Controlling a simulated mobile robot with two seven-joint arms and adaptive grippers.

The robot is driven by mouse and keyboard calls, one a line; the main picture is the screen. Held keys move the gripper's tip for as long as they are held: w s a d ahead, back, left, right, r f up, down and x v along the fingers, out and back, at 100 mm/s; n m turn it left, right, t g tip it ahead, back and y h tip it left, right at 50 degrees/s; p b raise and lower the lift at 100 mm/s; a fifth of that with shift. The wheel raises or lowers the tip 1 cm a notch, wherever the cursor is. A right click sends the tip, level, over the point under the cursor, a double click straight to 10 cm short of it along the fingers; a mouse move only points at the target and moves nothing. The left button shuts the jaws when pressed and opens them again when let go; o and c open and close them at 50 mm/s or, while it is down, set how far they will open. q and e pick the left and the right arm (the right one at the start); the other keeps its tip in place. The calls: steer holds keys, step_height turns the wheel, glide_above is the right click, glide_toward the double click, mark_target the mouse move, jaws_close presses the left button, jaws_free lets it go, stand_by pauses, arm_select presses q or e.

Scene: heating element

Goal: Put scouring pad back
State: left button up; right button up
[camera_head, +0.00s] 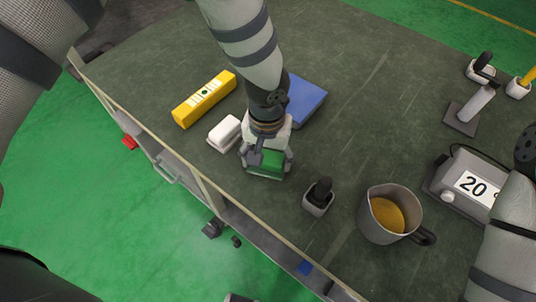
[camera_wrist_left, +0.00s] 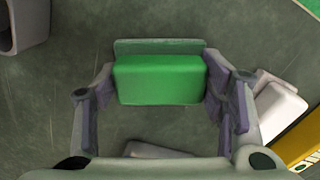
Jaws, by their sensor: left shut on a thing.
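The green scouring pad (camera_head: 267,163) is a block with a darker green layer along one side. It also shows in the left wrist view (camera_wrist_left: 160,78). My left gripper (camera_head: 266,162) is shut on it, with a finger at each end, low over the table; I cannot tell if the pad touches the tabletop. In the left wrist view, the fingers of my left gripper (camera_wrist_left: 162,90) flank the pad's short sides. A white block on a grey base (camera_head: 224,132) lies just left of the gripper. My right gripper is out of view; only part of its arm shows at the right.
A yellow box (camera_head: 204,98) and a blue block (camera_head: 305,101) lie beyond the gripper. A small grey holder with a black-handled item (camera_head: 318,197), a metal jug of amber liquid (camera_head: 386,214) and a device showing 20 (camera_head: 468,184) stand to the right. The table's front edge is close.

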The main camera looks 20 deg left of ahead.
arm_select(q)
steer(key=shift+r, duration=0.1)
steer(key=o, duration=1.5)
steer(key=shift+o, duration=0.2)
